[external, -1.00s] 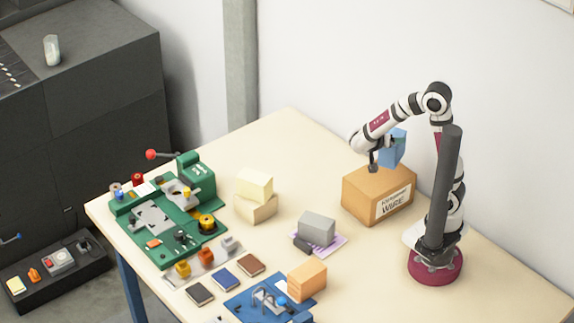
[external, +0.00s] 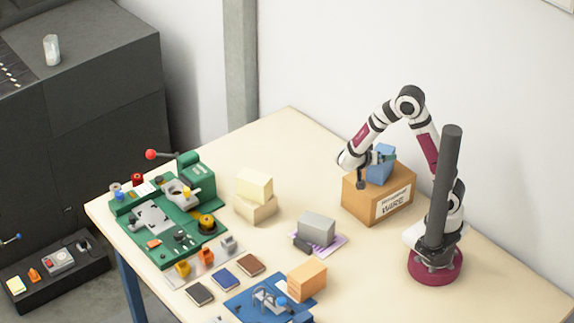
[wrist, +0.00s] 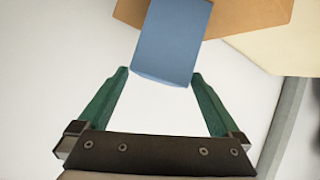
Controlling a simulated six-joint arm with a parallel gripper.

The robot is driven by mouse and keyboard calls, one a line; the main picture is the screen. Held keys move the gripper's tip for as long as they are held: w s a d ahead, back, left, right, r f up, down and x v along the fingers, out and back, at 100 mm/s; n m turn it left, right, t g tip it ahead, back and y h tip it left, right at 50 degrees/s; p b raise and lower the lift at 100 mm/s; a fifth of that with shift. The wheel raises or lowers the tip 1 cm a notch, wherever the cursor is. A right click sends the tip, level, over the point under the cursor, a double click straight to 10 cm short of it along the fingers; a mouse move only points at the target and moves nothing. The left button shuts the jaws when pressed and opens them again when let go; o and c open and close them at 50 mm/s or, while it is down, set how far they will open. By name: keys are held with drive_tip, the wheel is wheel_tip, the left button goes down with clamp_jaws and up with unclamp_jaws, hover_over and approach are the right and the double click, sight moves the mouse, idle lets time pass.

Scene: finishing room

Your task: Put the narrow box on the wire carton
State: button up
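The narrow box (external: 379,170) is blue and leans, low over or on the top of the wire carton; I cannot tell if it touches. The wire carton (external: 360,202) is brown cardboard with a white WIRE label, near my base. My gripper (external: 377,163) is at the upper part of the box.
A grey block (external: 317,228) on a purple pad and a stack of pale blocks (external: 254,195) stand left of the carton. An orange block (external: 307,278) is in front. A green fixture (external: 150,235) fills the far left. A dark post (external: 447,185) stands by my base.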

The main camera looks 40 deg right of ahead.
drive_tip(key=shift+r, duration=0.2)
drive_tip(key=v, duration=1.1)
drive_tip(key=w+a+r+m+t+y, duration=0.1)
drive_tip(key=w+r+t+y, duration=0.2)
drive_tip(key=w+t+y, duration=0.5)
drive_tip(key=w+a+r+n+y, duration=0.3)
drive_tip(key=a+r+n+y, duration=0.1)
drive_tip(key=a+y, duration=0.25)
drive_tip(key=s+d+f+n+g, duration=0.1)
drive_tip(key=s+d+f+g, duration=0.1)
drive_tip(key=s, duration=0.7)
drive_tip(key=s+d+f+n+g, duration=0.1)
drive_tip(key=s+d+f+g, duration=0.2)
drive_tip(key=s, duration=0.6)
drive_tip(key=s+d+f+n+g+h, duration=0.1)
drive_tip(key=s+d+f+g, duration=0.2)
drive_tip(key=s+g, duration=0.3)
drive_tip(key=s+f, duration=0.1)
drive_tip(key=s, duration=0.3)
drive_tip(key=shift+d, duration=0.2)
